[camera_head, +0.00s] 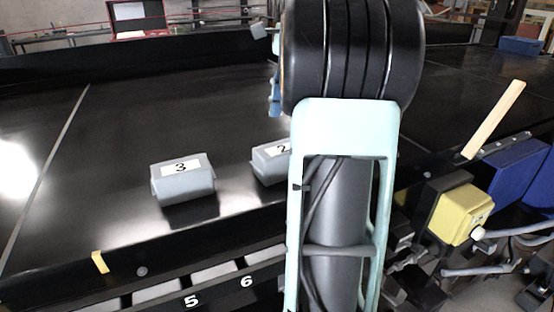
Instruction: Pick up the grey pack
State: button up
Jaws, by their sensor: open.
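Two grey packs lie on the black conveyor belt (130,115). The grey pack labelled 3 (184,186) is left of centre, whole in view, with its white label on top. The grey pack labelled 2 (268,168) is just to its right, and its right part is hidden behind my arm. My arm rises through the middle of the view, with a pale green frame and a thick black ribbed part. My gripper is not clearly seen; the arm covers that area. A small grey piece (259,28) shows left of the arm's top; I cannot tell what it is.
The belt's near rail (142,255) has a yellow tab (100,262) and numbers 5 and 6 below. At right are a yellow box (460,214), a wooden stick (494,118) and blue parts (518,172). A red case (138,20) stands at the back. The belt left of pack 3 is clear.

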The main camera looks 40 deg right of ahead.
aim_at(279, 147)
jog(key=shift+a+f+b, duration=0.1)
jog(key=shift+a+f, duration=0.2)
jog(key=shift+f, duration=1.05)
jog(key=shift+a+f+b, duration=0.15)
jog(key=shift+a+f, duration=0.15)
jog(key=shift+f, duration=1.1)
jog(key=shift+a+f+b, duration=0.1)
jog(key=shift+a+f, duration=0.2)
jog(key=shift+f, duration=1.05)
jog(key=shift+w, duration=0.1)
jog(key=c, duration=1.6)
jog(key=shift+r, duration=0.1)
jog(key=shift+c, duration=0.2)
jog(key=shift+r, duration=0.45)
notch_tip(279, 147, up, 2)
jog(key=shift+r, duration=0.25)
jog(key=s+d+r, duration=0.3)
jog(key=s+r, duration=0.1)
jog(key=s, duration=0.2)
jog(key=s+d+r, duration=0.3)
jog(key=s+r, duration=0.2)
jog(key=s, duration=0.1)
jog(key=shift+s+d+r, duration=0.25)
jog(key=shift+s+d, duration=0.05)
